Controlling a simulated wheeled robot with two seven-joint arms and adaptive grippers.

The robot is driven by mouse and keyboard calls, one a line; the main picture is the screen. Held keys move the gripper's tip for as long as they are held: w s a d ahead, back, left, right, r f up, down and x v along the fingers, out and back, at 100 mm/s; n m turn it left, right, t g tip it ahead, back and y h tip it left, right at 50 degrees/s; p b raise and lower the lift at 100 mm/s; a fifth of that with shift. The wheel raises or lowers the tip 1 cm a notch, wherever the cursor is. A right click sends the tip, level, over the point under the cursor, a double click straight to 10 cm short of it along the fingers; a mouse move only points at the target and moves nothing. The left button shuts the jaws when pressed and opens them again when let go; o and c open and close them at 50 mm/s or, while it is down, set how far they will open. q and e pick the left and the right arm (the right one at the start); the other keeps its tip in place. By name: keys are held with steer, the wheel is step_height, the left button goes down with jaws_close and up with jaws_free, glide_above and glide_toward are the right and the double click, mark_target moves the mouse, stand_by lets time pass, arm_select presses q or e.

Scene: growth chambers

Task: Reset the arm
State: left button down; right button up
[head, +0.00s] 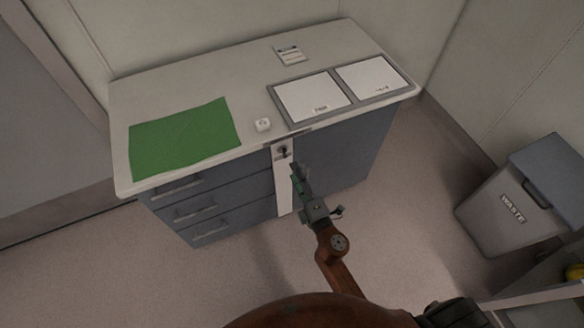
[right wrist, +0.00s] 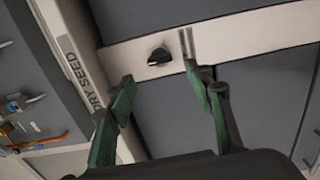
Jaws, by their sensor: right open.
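My right gripper (head: 301,180) is in front of the counter's cabinet (head: 340,155), near a pale vertical panel (head: 284,200). In the right wrist view the gripper (right wrist: 160,76) is open, with its two green fingers apart and nothing between the tips. A black knob (right wrist: 159,57) on a pale strip shows beyond the gap between the fingers. The knob also shows in the head view (head: 282,152), just above the gripper and apart from it in the picture. My left gripper is not in view.
The counter bears a green mat (head: 185,138), a small white block (head: 263,125), a label card (head: 290,54) and two framed white plates (head: 312,96). Drawers (head: 195,207) are at the left. A waste bin (head: 510,205) stands at the right. The floor between is clear.

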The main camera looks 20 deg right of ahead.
steer(key=shift+s, duration=0.15)
stand_by(0.4)
